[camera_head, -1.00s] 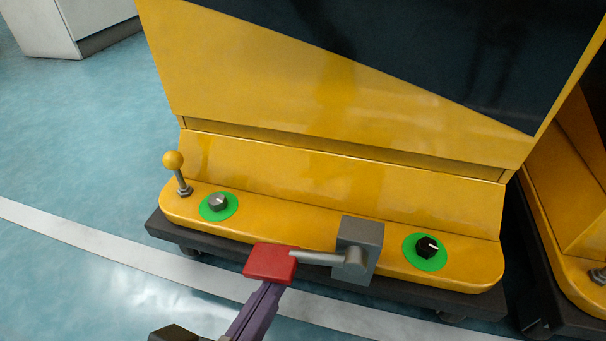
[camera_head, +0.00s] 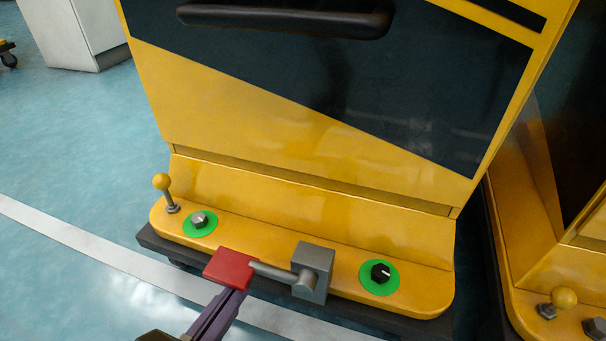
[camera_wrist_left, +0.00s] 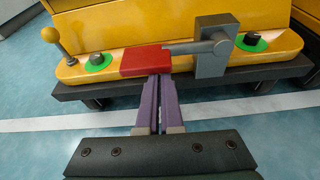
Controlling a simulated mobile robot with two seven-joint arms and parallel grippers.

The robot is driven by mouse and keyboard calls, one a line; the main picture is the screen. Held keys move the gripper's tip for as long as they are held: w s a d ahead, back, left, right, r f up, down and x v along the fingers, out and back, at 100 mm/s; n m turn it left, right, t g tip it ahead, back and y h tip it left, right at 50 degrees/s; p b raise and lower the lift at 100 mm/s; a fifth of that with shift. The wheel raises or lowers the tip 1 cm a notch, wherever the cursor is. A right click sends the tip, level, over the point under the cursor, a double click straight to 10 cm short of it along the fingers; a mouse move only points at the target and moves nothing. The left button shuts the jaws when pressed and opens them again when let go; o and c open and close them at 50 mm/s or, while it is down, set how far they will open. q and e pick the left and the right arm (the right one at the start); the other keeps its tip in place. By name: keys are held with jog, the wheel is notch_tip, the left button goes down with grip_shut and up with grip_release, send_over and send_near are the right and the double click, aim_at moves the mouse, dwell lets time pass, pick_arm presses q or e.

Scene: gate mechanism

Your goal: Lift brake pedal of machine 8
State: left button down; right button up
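The brake pedal has a red pad (camera_head: 230,268) on a grey lever that runs left from a grey block (camera_head: 315,270) on the front of the yellow machine (camera_head: 300,215). My left gripper (camera_head: 222,298) has purple fingers that reach up to the pad from the front. In the left wrist view the fingers (camera_wrist_left: 160,82) lie side by side, nearly touching, and their tips meet or pass under the front edge of the pad (camera_wrist_left: 146,60). The pad is wider than the fingers and is not between them. The very tips are hidden. My right gripper is not in view.
A yellow ball-topped lever (camera_head: 162,183) and a grey knob (camera_head: 199,219) on a green disc stand left of the pedal; a black knob (camera_head: 380,272) is at right. A second yellow machine (camera_head: 555,260) stands close on the right. Floor at left is open.

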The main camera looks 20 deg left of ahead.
aim_at(220, 280)
pick_arm(q)
jog(key=shift+r+m+p, duration=0.3)
jog(key=shift+r+p, duration=0.05)
jog(key=shift+r, duration=0.3)
jog(key=shift+w+a+r+m+y+p, duration=0.2)
jog(key=shift+a+r+m+y+p, duration=0.5)
jog(key=shift+p, duration=0.25)
jog(key=shift+r, duration=0.25)
jog(key=shift+s+d+r+p, duration=0.1)
jog(key=shift+d+r+p, duration=0.15)
jog(key=shift+d+p, duration=0.25)
jog(key=shift+a, duration=0.1)
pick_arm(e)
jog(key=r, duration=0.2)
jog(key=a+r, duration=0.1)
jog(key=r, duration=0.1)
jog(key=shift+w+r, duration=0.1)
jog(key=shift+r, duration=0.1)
pick_arm(q)
jog(key=shift+r, duration=0.1)
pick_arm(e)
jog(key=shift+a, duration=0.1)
